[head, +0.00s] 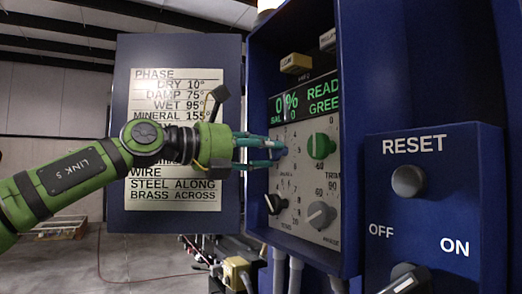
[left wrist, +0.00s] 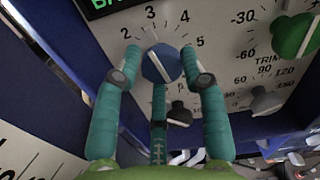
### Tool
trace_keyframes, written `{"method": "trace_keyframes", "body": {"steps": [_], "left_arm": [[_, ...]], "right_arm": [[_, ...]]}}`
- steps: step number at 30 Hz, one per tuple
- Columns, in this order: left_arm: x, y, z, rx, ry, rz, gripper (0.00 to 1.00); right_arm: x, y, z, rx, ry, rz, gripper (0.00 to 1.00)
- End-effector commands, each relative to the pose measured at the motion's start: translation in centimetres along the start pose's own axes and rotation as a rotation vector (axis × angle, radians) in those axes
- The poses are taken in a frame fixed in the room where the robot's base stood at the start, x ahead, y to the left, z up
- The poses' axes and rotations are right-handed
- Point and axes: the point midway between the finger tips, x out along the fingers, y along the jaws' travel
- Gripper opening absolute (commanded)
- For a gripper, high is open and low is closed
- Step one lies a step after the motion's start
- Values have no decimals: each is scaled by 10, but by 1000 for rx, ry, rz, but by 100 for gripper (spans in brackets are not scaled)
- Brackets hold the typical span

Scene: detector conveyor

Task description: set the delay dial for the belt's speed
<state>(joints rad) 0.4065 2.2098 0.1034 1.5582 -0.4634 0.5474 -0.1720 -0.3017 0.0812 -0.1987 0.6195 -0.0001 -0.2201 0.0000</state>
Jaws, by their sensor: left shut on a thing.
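A blue dial (left wrist: 161,63) sits on the pale control panel (head: 335,185), with a printed scale around it; 2, 3, 4 and 5 are readable in the left wrist view. In the head view the fingers hide most of the dial. The dial's name is not readable. My right gripper is not in view.
Nearby are a green TRIM dial (head: 320,146), a black dial (head: 275,204) and a grey dial (head: 321,215). A green-lettered display (head: 305,103) is above. A RESET box (head: 435,200) juts out at right. A printed sign (head: 165,95) stands behind my left arm.

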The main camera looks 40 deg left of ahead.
Motion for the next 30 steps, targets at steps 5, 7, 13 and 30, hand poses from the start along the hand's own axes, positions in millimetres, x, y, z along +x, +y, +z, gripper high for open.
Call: {"method": "trace_keyframes", "body": {"steps": [5, 7, 13, 30], "left_arm": [[-2, 0, 8, -163, -21, 0, 10], [-2, 0, 8, -228, -21, 0, 10], [-3, 1, 8, -419, -23, -2, 10], [-3, 2, 8, -858, -22, -8, 10]], "right_arm": [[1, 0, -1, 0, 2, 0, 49], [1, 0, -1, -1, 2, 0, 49], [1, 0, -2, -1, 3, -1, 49], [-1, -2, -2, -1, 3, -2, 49]]}}
